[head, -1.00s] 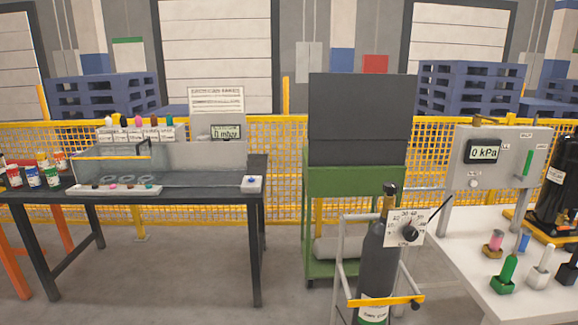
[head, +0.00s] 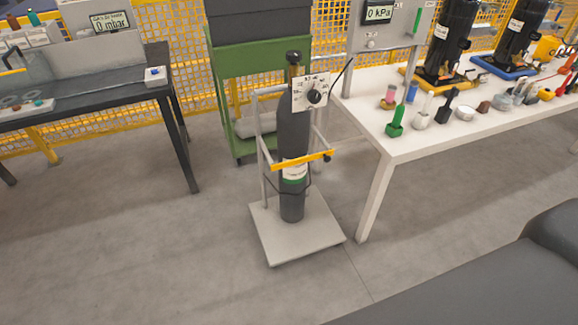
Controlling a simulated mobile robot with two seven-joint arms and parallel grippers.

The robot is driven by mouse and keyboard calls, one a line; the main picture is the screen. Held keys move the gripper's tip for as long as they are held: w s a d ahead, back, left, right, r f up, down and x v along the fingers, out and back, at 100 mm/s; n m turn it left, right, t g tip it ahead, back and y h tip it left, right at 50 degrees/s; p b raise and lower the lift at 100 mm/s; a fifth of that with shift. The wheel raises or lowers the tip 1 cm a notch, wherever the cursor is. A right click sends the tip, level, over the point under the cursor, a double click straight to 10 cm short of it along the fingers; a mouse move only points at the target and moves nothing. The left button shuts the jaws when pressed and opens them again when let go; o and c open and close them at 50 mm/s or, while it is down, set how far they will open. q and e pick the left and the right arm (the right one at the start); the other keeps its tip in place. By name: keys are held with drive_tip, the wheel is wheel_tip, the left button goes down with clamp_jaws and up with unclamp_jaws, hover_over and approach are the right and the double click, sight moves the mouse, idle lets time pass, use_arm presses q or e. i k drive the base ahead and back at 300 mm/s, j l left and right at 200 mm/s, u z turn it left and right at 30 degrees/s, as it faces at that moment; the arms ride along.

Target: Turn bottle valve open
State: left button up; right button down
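A dark grey gas bottle (head: 293,140) stands upright on a wheeled-cart-like stand with a pale base plate (head: 287,245) in the head view. A yellow bar (head: 289,162) crosses its front. The bottle's valve (head: 294,58) is at its dark top. A white dial plate with a black knob (head: 314,96) sits beside the neck, on the right. The dial marks are too small to read. Neither gripper is in view. A dark grey rounded shape at the lower right may be part of my own body.
A white table (head: 400,150) with coloured fittings and black compressors (head: 452,45) stands to the right of the bottle. A green cabinet (head: 223,80) is close behind. A dark bench (head: 100,85) is at the left. Floor in front of the bottle is clear.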

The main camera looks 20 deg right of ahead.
sight(294, 57)
drive_tip(key=i+l, duration=0.15)
drive_tip(key=i, duration=0.9)
drive_tip(key=z, duration=1.55)
